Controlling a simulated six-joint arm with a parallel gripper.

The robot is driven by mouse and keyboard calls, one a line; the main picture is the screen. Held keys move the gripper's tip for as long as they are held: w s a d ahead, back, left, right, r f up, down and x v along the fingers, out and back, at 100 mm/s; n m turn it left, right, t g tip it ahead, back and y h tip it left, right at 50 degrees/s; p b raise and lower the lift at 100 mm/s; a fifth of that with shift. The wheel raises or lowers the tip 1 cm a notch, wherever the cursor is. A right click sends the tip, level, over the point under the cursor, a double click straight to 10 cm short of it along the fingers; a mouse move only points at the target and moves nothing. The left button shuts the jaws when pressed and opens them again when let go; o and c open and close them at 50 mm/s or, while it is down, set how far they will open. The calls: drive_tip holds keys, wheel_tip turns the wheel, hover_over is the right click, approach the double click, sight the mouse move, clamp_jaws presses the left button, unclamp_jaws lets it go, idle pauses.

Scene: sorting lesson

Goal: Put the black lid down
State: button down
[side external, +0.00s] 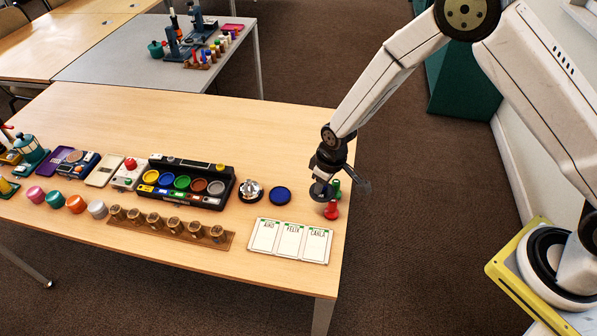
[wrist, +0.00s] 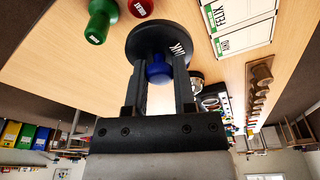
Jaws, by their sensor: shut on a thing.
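The black lid (wrist: 128,48) is a round disc with a blue knob and white lettering. My gripper (wrist: 158,72) is shut on the blue knob in the wrist view. In the side view the lid (side external: 320,191) hangs as a dark disc under my gripper (side external: 322,180), near the table's right edge. How far it is above the table is hard to tell. An open round pad with a blue face (side external: 280,196) lies on the table to the left of the lid.
A red stamp (side external: 331,211) and a green stamp (side external: 335,187) stand close beside the lid. Name cards (side external: 290,241) lie in front. A silver bell (side external: 251,191) and a black tray of coloured pots (side external: 187,197) are further left. The table (side external: 240,135) is clear behind.

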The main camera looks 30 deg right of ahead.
hover_over(303, 201)
drive_tip(key=shift+s+d+f, duration=0.1)
drive_tip(key=shift+s+f, duration=0.05)
drive_tip(key=shift+f, duration=0.8)
drive_tip(key=shift+s+d+f, duration=0.1)
drive_tip(key=shift+f, duration=0.85)
drive_tip(key=shift+s+d+f, duration=0.1)
drive_tip(key=shift+s+f, duration=0.05)
drive_tip(key=shift+f, duration=0.8)
drive_tip(key=shift+w+a+f, duration=0.1)
drive_tip(key=shift+w+f, duration=0.1)
drive_tip(key=shift+f, duration=1.6)
drive_tip(key=shift+f, duration=0.2)
drive_tip(key=shift+c, duration=2.2)
unclamp_jaws()
drive_tip(key=shift+r, duration=0.2)
